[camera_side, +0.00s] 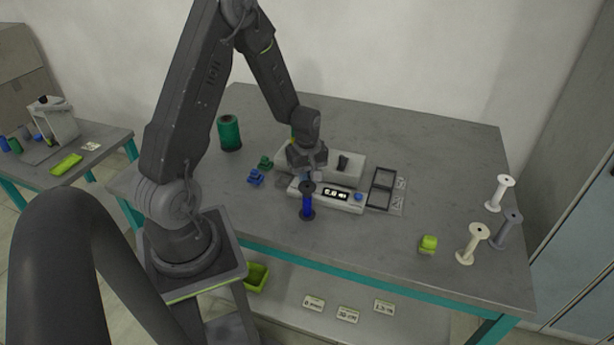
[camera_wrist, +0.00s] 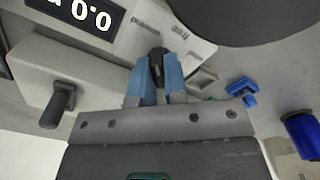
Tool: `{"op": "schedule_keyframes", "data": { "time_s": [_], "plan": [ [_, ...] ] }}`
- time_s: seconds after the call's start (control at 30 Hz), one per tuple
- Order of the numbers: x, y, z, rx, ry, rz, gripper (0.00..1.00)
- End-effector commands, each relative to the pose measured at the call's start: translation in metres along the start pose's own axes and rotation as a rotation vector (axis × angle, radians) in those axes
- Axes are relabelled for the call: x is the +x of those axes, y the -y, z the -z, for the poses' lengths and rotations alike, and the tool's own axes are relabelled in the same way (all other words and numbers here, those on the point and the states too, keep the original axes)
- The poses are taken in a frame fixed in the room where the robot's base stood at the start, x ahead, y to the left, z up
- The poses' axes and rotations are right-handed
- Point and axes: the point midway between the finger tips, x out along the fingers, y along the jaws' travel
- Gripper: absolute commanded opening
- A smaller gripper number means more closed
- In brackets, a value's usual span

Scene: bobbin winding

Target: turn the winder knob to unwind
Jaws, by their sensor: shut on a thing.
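The winder (camera_side: 350,201) is a pale box with a lit display near the middle of the table. The display (camera_wrist: 85,12) shows upside down in the wrist view, partly cut off. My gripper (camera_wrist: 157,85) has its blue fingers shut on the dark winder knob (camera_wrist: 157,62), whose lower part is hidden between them. In the side view my gripper (camera_side: 312,178) is over the left part of the winder, and the knob is hidden. A blue bobbin (camera_side: 307,208) stands upright in front of the winder. I cannot read the knob's turn angle.
Blue clips (camera_side: 256,178) and green clips (camera_side: 265,162) lie left of the winder. A green spool (camera_side: 229,133) stands behind them. Pale spools (camera_side: 474,243) and a yellow-green piece (camera_side: 428,244) are at the right.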

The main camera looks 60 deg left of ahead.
Motion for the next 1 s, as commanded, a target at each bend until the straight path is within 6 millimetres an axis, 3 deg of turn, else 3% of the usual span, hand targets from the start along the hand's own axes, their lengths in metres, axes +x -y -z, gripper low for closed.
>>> {"op": "schedule_keyframes", "data": {
  "time_s": [0.6,0.63,0.7,0.9,1.0],
  "plan": [
    [0.0001,0.0000,-0.0001,-0.052,0.001,0.000,0.00],
    [0.0001,0.0000,-0.0001,-0.052,0.001,0.000,0.14],
    [0.0001,0.0000,-0.0001,-0.051,0.001,0.000,0.20],
    [0.0001,0.0000,-0.0001,-0.049,0.000,0.000,0.38],
    [0.0001,0.0000,-0.0001,-0.049,0.000,0.000,0.38]
  ]
}}
